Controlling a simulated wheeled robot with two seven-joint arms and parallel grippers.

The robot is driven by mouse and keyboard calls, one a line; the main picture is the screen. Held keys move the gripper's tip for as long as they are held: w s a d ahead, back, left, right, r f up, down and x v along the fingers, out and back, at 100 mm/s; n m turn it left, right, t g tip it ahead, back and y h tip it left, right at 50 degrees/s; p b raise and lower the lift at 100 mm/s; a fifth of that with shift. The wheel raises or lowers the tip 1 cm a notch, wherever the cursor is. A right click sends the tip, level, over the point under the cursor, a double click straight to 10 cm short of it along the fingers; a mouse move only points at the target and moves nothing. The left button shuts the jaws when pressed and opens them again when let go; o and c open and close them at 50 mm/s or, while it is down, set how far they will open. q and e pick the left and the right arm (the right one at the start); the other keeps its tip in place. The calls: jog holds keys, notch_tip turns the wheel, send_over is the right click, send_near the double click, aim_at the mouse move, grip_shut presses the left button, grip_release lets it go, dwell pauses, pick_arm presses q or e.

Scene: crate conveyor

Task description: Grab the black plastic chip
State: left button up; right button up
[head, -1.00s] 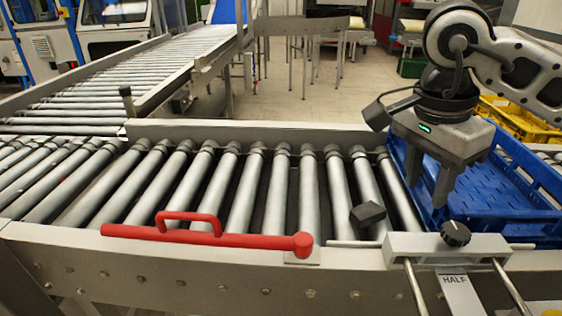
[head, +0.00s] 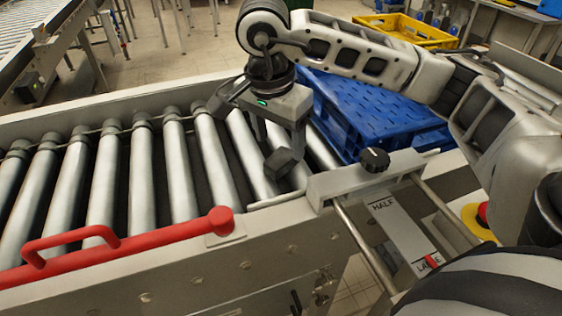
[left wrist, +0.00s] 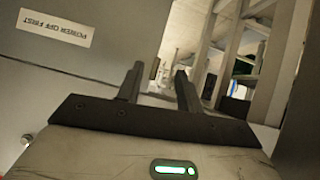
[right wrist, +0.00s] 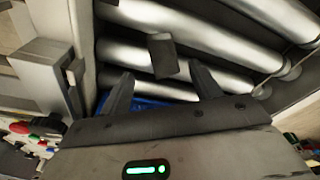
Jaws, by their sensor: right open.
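The black plastic chip (head: 284,163) is a small dark block lying on the metal rollers near the front rail. It also shows in the right wrist view (right wrist: 162,55), a little beyond the fingertips. My right gripper (head: 281,144) is open above and beside the chip in the head view, with its fingers pointing down. In the right wrist view its two fingers (right wrist: 162,78) are spread with nothing between them. My left gripper (left wrist: 158,70) shows only in its own wrist view, fingers apart and empty, close to a grey panel.
A blue crate (head: 365,120) sits on the rollers right of my right gripper. A red handled bar (head: 180,232) lies along the front rail. A guide block with a black knob (head: 375,159) stands at the right. Rollers (head: 150,160) on the left are clear.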

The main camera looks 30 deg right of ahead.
aim_at(280, 158)
jog(key=f, duration=0.3)
jog(key=w+d+f, duration=0.1)
jog(key=f, duration=0.1)
jog(key=shift+p, duration=0.4)
jog(key=shift+c, duration=0.3)
jog(key=shift+a, duration=0.1)
jog(key=c, duration=1)
